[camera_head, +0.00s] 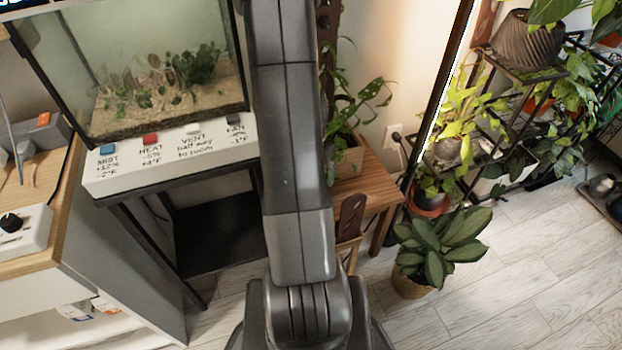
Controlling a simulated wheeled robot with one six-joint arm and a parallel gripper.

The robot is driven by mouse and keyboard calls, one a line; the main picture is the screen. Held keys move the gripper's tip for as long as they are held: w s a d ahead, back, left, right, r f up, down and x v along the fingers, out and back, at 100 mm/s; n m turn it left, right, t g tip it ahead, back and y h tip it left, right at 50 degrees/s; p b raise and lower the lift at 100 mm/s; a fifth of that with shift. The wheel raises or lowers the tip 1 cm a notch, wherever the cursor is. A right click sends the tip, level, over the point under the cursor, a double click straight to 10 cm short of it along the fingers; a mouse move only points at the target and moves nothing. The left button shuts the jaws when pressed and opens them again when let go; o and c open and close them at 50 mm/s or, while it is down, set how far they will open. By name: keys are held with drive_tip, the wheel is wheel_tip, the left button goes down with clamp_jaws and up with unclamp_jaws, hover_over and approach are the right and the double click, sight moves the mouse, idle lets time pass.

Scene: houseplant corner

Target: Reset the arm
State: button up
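My arm stands upright in the middle of the head view, running from the bottom edge to beyond the top edge. Its grey links hide part of the scene behind them. My gripper is out of the frame, so its state and anything in it do not show.
A glass terrarium (150,75) stands on a white base with labelled buttons (170,150) at the left. A wooden cabinet (60,225) is at the lower left. A wooden stool (372,192), a potted plant (440,240) and a plant shelf (520,65) are at the right. Pale floor (500,290) is clear at the lower right.

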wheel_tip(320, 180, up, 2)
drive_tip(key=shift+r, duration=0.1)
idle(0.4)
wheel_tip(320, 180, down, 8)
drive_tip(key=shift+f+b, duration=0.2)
drive_tip(key=shift+b, duration=0.65)
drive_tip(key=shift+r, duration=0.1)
